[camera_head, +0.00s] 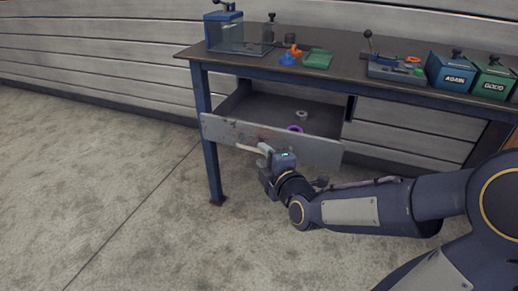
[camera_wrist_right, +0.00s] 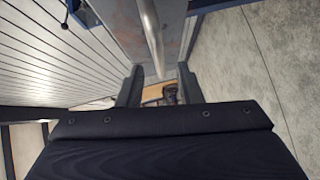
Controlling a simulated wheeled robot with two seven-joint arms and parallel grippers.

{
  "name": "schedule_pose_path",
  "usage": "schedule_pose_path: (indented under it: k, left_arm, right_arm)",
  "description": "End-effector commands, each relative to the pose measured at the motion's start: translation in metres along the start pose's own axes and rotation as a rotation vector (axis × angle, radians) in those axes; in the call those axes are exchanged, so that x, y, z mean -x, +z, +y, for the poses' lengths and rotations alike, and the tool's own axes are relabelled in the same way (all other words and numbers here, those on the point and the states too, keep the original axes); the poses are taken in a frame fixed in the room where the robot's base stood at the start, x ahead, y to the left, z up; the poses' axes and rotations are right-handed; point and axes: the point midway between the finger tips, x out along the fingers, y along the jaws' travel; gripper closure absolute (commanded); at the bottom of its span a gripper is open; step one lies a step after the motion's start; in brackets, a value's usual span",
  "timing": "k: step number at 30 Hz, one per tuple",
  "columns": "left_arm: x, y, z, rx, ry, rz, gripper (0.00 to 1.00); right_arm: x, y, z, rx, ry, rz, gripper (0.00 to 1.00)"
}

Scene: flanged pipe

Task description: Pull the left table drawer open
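The left table drawer (camera_head: 225,128) stands pulled out from under the table, with its grey, rust-stained front panel well clear of the table edge. A pale bar handle (camera_head: 248,149) runs along the front of that panel. My right gripper (camera_head: 265,155) is at the right part of the handle. In the right wrist view the fingers of my right gripper (camera_wrist_right: 159,82) are spread, and the handle bar (camera_wrist_right: 152,40) runs in line with the gap between them. Clear space shows between the bar and the fingers. My left gripper is not in view.
Inside the drawer lie a purple ring (camera_head: 295,128) and a small grey ring (camera_head: 302,115). The dark tabletop (camera_head: 340,50) holds a clear blue-rimmed box (camera_head: 240,38), a green tray (camera_head: 318,59) and lidded boxes (camera_head: 452,75). The concrete floor (camera_head: 100,170) in front is free.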

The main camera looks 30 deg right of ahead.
Motion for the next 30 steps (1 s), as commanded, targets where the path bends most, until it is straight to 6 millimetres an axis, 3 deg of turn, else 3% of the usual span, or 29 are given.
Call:
schedule_pose_path:
  k: [3,9,26,30]
  left_arm:
    - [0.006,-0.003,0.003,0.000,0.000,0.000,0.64]
    - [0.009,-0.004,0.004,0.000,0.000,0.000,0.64]
    - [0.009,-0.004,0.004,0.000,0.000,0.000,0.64]
    - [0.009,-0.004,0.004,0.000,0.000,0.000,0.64]
  right_arm:
    - [0.020,0.000,0.003,-0.001,0.001,-0.002,0.68]
    - [0.036,0.000,0.000,0.000,0.000,-0.001,0.68]
    - [0.038,0.000,-0.001,-0.011,-0.005,0.001,0.68]
    - [0.045,-0.004,-0.007,-0.172,-0.083,0.015,0.68]
